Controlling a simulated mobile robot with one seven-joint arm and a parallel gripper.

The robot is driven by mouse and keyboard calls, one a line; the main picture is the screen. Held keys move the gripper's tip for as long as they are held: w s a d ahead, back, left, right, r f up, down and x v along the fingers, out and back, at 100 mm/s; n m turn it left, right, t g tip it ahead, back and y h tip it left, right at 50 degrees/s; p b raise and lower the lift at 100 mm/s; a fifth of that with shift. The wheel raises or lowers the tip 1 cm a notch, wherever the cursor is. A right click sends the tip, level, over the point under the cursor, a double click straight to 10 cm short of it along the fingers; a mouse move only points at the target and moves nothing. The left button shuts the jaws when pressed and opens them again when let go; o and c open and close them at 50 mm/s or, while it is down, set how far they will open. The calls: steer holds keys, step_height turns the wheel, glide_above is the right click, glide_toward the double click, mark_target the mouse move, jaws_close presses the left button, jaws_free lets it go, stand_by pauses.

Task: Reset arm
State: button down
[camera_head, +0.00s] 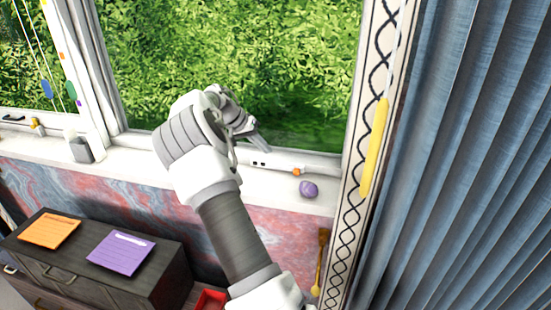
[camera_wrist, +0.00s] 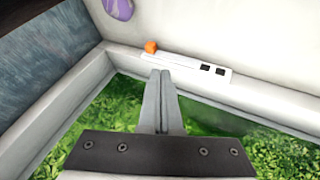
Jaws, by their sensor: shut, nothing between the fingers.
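My arm reaches up from the bottom of the head view toward the window. The fingertips point at the window's bottom frame, close to the white strip (camera_wrist: 190,70) with an orange knob (camera_wrist: 151,47). I cannot tell whether they touch it.
A purple ball (camera_head: 308,189) sits on the sill right of my gripper. A dark cabinet (camera_head: 165,275) with an orange note (camera_head: 49,231) and a purple note (camera_head: 120,252) stands at lower left. A blue curtain (camera_head: 460,160) hangs at right. A red tray (camera_head: 210,299) is below.

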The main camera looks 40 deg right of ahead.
steer(key=v, duration=0.4)
steer(key=shift+a+r, duration=0.2)
steer(key=shift+r, duration=0.1)
steer(key=s+a+r+n+t+y, duration=0.2)
steer(key=s+a+r+n+y, duration=0.1)
steer(key=s+a+r, duration=0.45)
steer(key=s+a+r+n+t+y, duration=0.2)
steer(key=s+a+r+t+y, duration=0.15)
steer(key=s+a, duration=0.65)
steer(key=s+a+f+n, duration=0.1)
steer(key=s+a+n, duration=0.2)
steer(key=s, duration=0.6)
steer(key=s+a+f+n+t, duration=0.1)
steer(key=s+a+n, duration=0.2)
steer(key=s+a, duration=0.4)
steer(key=shift+s+a+f+y+p, duration=0.25)
steer(key=shift+s+y+p, duration=0.1)
steer(key=shift+s, duration=0.65)
